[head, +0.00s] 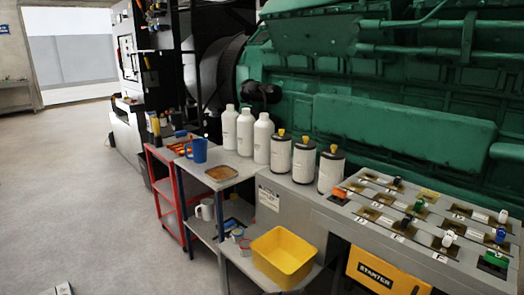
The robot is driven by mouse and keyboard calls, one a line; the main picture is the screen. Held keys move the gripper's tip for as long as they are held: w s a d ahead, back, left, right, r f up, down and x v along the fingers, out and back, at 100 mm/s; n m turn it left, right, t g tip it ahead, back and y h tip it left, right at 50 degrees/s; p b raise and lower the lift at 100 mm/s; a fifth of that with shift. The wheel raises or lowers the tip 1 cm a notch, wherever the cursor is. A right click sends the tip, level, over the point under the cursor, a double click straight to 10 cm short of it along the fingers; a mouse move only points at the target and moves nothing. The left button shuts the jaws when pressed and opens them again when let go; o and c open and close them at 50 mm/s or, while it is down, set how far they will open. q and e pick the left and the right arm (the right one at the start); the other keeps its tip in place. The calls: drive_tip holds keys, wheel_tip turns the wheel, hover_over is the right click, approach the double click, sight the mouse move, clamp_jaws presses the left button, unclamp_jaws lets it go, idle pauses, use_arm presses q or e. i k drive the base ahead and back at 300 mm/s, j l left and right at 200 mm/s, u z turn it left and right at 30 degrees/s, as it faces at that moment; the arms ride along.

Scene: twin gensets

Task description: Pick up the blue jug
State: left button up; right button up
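The blue jug (197,150) stands upright on the far left part of a small grey table (235,178). Its handle faces left, toward a red rack. A brown shallow tray (220,173) lies on the same table in front of the jug. Neither of my grippers can be made out in the head view. Nothing touches the jug from above, and its near side is unobstructed.
Three white bottles (245,132) stand right of the jug, then three yellow-capped canisters (304,160). A red rack (167,200) adjoins the table's left. A yellow bin (283,257) sits lower in front. A switch panel (425,220) fills the right. The left floor is mostly clear.

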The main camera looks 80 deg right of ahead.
sight(199, 145)
drive_tip(key=z, duration=2.25)
drive_tip(key=i, duration=0.05)
